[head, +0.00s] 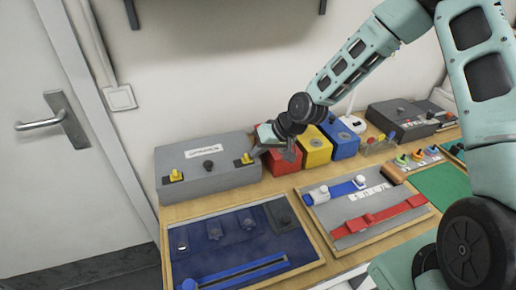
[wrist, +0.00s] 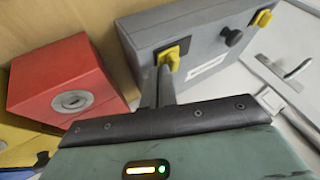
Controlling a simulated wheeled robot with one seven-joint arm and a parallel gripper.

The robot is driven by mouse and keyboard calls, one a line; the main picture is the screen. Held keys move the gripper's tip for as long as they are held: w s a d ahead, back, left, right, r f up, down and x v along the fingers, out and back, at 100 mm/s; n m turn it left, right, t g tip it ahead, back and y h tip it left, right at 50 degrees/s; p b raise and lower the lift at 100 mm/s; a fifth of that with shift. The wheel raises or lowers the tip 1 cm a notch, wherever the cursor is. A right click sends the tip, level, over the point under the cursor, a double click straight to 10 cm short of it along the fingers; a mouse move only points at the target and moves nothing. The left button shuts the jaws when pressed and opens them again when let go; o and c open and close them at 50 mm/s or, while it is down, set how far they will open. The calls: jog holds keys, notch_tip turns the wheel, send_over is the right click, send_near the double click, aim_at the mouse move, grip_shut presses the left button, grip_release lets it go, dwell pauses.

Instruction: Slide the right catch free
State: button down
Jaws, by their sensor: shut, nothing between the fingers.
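The grey box (head: 208,178) stands at the back left of the bench with its lid down. It has a yellow left catch (head: 176,176), a yellow right catch (head: 246,159) and a dark knob (head: 208,165) between them. My gripper (head: 259,153) is at the box's right end, beside the right catch. In the wrist view the shut, empty fingertips (wrist: 164,72) are right at the right catch (wrist: 171,57) and hide part of it. I cannot tell whether they touch it. The left catch (wrist: 262,18) is clear of the gripper.
Red (head: 281,160), yellow (head: 314,147) and blue (head: 342,139) boxes stand close to the right of the grey box. A blue tray (head: 240,240) and a tray with a red strap (head: 380,214) lie in front. A door is at the left.

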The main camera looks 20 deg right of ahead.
aim_at(247, 158)
jog(key=shift+a, duration=0.15)
jog(key=shift+a+b, duration=0.45)
jog(key=shift+a, duration=0.8)
